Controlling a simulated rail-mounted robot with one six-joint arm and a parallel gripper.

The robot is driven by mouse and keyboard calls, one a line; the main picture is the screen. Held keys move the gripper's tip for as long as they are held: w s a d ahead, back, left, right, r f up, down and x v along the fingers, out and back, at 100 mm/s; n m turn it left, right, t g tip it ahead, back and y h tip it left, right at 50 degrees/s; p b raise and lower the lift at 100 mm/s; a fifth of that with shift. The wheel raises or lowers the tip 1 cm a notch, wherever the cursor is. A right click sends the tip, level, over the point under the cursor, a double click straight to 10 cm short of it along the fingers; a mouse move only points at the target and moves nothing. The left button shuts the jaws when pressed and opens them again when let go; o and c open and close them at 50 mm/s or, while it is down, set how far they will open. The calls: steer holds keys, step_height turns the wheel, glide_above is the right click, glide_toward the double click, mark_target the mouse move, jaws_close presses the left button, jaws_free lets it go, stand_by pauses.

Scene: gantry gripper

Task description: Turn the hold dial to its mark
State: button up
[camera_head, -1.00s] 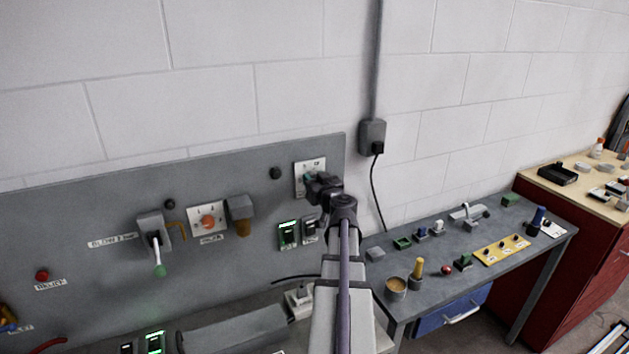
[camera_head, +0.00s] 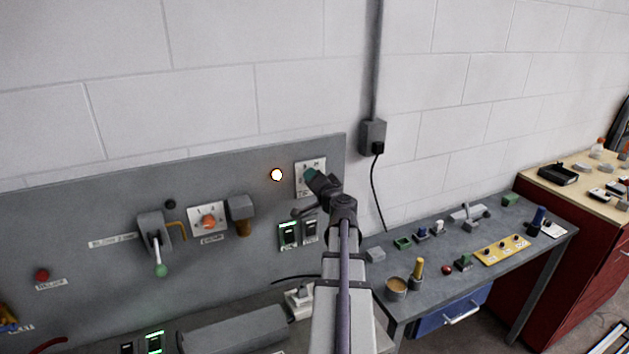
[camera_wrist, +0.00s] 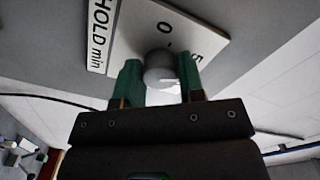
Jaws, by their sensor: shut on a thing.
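The hold dial is a round grey knob (camera_wrist: 159,66) on a white plate (camera_wrist: 135,28) marked "0" and "5". A "HOLD min" label (camera_wrist: 99,35) runs beside the plate in the wrist view. The plate (camera_head: 303,187) also shows at the right end of the grey panel in the head view. My gripper (camera_wrist: 160,78) has its green fingers on either side of the knob and is shut on it. In the head view my gripper (camera_head: 311,175) hides the knob. The dial's pointer and its target mark cannot be made out.
A lit lamp (camera_head: 277,174) is left of the plate. Below are green-lit (camera_head: 289,234) and dark (camera_head: 310,229) switches. An orange dial (camera_head: 209,221) and a lever (camera_head: 158,255) are further left. A bench with several small parts (camera_head: 464,262) stands to the right.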

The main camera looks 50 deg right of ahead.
steer(key=m, duration=1)
steer(key=shift+r, duration=0.1)
steer(key=shift+m, duration=0.4)
steer(key=o, duration=0.9)
steer(key=v, duration=1.1)
